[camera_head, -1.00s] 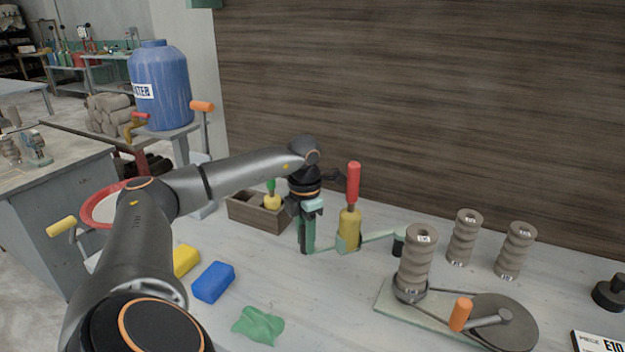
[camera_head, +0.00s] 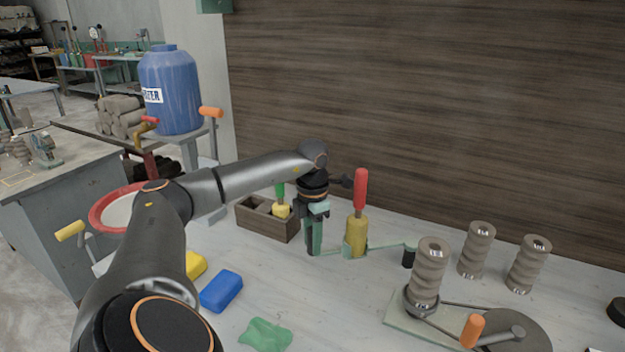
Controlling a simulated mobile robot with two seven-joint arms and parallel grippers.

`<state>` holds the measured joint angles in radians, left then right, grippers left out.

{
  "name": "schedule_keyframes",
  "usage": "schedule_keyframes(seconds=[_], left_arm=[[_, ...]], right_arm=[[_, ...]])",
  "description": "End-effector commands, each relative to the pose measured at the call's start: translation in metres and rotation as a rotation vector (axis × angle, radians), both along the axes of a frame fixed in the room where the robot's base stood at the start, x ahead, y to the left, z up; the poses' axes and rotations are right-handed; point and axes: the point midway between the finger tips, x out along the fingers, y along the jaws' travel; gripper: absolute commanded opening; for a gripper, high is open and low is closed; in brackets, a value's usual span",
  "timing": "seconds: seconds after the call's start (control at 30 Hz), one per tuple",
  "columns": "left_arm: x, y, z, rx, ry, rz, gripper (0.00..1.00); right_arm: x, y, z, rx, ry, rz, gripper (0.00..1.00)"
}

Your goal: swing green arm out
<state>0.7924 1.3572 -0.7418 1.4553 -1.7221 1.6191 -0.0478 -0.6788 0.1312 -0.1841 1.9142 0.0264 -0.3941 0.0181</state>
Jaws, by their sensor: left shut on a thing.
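The green arm (camera_head: 384,247) is a thin pale green bar low over the table. It runs left from a small black post (camera_head: 409,257) to a holder around a yellow tool (camera_head: 356,236) with a red handle (camera_head: 360,189), which stands upright. My left gripper (camera_head: 315,250) points down at the arm's left end, just left of the yellow tool. It is shut on the arm's end; the fingers hide the exact contact. My right gripper is not in view.
A wooden box (camera_head: 265,221) with a green-handled yellow tool stands behind left of my gripper. A blue block (camera_head: 221,291) and green cloth (camera_head: 266,335) lie in front. Ribbed clay pieces (camera_head: 429,268) and a wheel with an orange-handled crank (camera_head: 472,331) are right. Bare table lies between.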

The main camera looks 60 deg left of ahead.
Motion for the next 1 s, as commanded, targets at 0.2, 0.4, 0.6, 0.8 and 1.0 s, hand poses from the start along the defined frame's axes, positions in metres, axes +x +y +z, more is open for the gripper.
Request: schedule_keyframes(seconds=[0.2,0.4,0.6,0.8,1.0], left_arm=[[0.001,0.004,0.003,0.009,-0.011,0.009,0.55],[0.001,0.003,0.002,0.006,-0.008,0.006,0.64],[0.001,0.002,0.005,0.005,-0.007,0.005,0.64],[0.002,0.002,0.036,0.005,-0.012,0.004,0.64],[0.002,0.002,0.081,0.004,-0.013,0.005,0.64]], right_arm=[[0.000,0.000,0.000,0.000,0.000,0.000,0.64],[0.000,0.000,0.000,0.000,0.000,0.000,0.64],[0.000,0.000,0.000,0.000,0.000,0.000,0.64],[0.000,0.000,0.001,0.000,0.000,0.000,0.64],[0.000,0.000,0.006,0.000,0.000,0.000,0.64]])
